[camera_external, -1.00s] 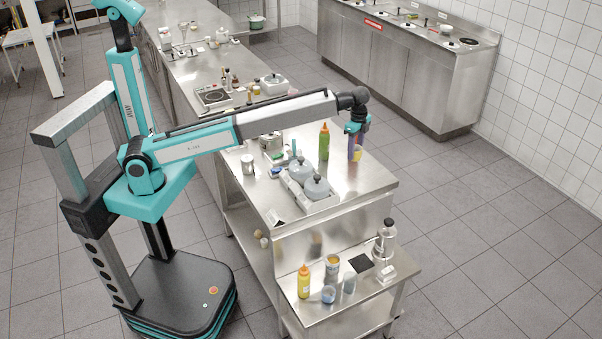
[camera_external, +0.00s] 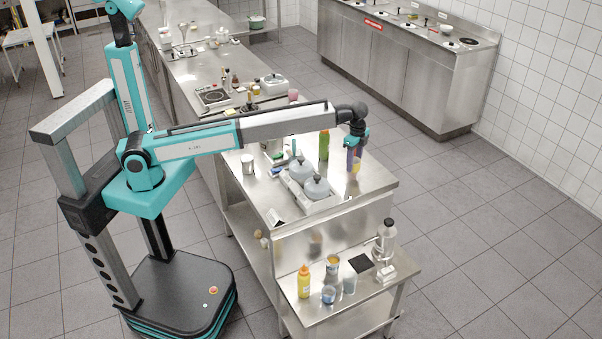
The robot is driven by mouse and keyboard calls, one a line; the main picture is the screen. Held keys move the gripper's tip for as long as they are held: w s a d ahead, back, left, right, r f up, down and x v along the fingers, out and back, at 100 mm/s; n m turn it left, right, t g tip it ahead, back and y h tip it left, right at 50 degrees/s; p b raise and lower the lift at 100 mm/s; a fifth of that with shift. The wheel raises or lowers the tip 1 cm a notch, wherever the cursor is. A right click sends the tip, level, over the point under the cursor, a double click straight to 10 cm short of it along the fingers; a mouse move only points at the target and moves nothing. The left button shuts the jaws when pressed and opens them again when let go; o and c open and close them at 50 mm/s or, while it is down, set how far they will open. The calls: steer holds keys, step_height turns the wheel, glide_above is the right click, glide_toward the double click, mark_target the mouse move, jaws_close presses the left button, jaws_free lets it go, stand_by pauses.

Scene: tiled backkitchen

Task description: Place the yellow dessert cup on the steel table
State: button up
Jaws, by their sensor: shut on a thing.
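My gripper (camera_external: 355,158) points down over the right part of the steel table (camera_external: 375,179). It is shut on the yellow dessert cup (camera_external: 356,166), which shows small and partly hidden at the fingertips. The cup is low, close to the tabletop. I cannot tell whether its base touches the steel.
A green bottle (camera_external: 324,145) stands just left of my gripper. The tabletop's right corner is bare.

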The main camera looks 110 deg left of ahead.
steer(key=shift+f+p, duration=0.5)
steer(key=shift+f, duration=1.2)
steer(key=shift+f, duration=0.2)
steer(key=o, duration=1.2)
steer(key=shift+r, duration=0.25)
steer(key=shift+r+b, duration=1.65)
steer(key=shift+r, duration=4.3)
